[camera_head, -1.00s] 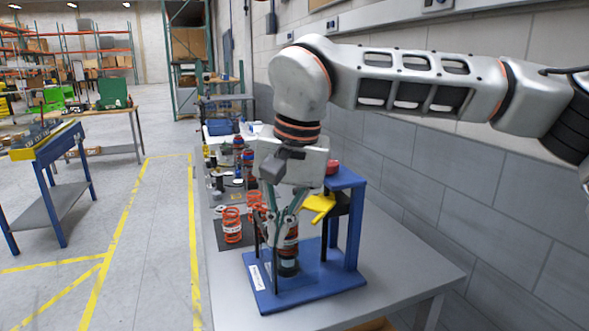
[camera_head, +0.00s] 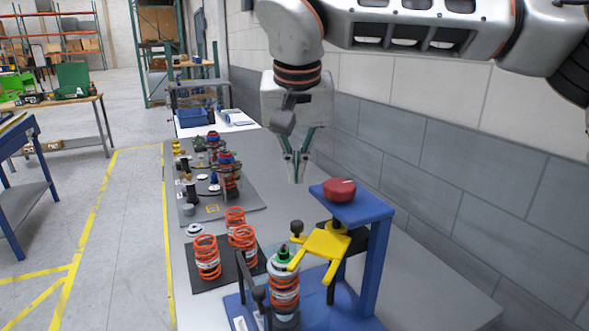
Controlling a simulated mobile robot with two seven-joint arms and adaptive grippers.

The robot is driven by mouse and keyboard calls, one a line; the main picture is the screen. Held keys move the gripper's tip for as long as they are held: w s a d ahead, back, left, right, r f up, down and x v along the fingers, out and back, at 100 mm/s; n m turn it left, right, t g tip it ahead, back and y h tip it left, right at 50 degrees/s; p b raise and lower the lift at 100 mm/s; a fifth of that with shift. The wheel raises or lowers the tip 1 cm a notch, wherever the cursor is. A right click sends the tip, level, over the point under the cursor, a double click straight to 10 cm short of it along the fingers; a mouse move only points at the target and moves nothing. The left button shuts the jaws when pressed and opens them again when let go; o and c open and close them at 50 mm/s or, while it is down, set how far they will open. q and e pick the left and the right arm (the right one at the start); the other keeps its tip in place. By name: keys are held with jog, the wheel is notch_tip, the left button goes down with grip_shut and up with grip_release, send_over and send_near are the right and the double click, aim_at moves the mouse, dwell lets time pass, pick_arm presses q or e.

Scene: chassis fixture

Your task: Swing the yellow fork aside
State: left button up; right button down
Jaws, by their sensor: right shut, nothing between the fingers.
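The yellow fork (camera_head: 328,243) is mounted on the blue fixture (camera_head: 376,265), under its raised top plate. Its prongs point left and down, toward the top of an orange-coiled shock absorber (camera_head: 285,292) standing in the fixture. I cannot tell whether the prongs touch it. A dark knob (camera_head: 297,228) stands at the fork's back left. My right gripper (camera_head: 296,178) points down, shut and empty, above and behind the fork and apart from it. My left gripper is not in view.
A red button (camera_head: 339,189) sits on the fixture's top plate. Several loose orange springs (camera_head: 208,258) stand on a dark mat to the left. More assembled parts (camera_head: 228,176) stand farther back. The grey wall (camera_head: 440,185) runs along the table's right side.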

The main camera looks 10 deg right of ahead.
aim_at(317, 237)
notch_tip(317, 237, down, 7)
jog(key=s, duration=0.1)
jog(key=shift+a+b, duration=0.15)
jog(key=shift+b, duration=0.15)
jog(key=shift+s+f, duration=0.1)
dwell(0.5)
